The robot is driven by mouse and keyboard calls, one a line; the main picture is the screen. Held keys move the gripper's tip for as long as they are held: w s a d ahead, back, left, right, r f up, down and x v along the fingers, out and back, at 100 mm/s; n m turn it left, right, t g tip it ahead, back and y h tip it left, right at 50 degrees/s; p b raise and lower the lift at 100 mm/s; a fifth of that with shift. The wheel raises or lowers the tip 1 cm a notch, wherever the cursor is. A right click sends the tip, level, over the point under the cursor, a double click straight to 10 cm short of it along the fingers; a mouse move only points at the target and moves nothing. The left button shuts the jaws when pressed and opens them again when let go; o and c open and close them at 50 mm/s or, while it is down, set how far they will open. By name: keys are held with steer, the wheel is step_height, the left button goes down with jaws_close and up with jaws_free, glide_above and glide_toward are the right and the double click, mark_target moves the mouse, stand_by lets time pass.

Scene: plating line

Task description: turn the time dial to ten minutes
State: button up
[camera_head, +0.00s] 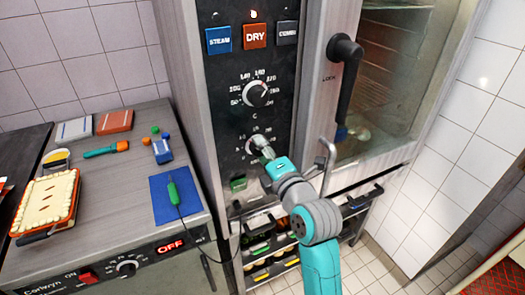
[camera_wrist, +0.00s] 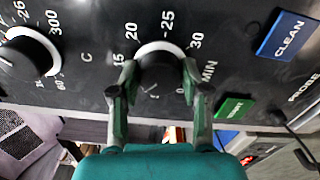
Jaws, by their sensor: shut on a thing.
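The time dial is a dark round knob with a white ring on the black oven panel. In the wrist view the time dial (camera_wrist: 158,74) sits between the two fingers of my gripper (camera_wrist: 159,82), which is shut on it from both sides. The printed marks 15, 20, 25, 30 and MIN show around it; the ten mark is not readable. A small pale mark shows on the dial's lower left in that view, but I cannot tell its exact setting. In the head view my gripper (camera_head: 263,147) covers most of the dial, below the temperature dial (camera_head: 257,94).
STEAM (camera_head: 219,40), DRY (camera_head: 256,36) and COMBI (camera_head: 287,33) buttons sit above; DRY is orange. In the wrist view, START (camera_wrist: 234,107) and CLEAN (camera_wrist: 283,37) buttons lie to the right. The oven door handle (camera_head: 345,75) stands right of the panel. A cluttered counter (camera_head: 120,205) is left.

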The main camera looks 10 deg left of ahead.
steer(key=o, duration=1.2)
steer(key=shift+c, duration=0.2)
steer(key=shift+s, duration=0.1)
steer(key=v, duration=1.2)
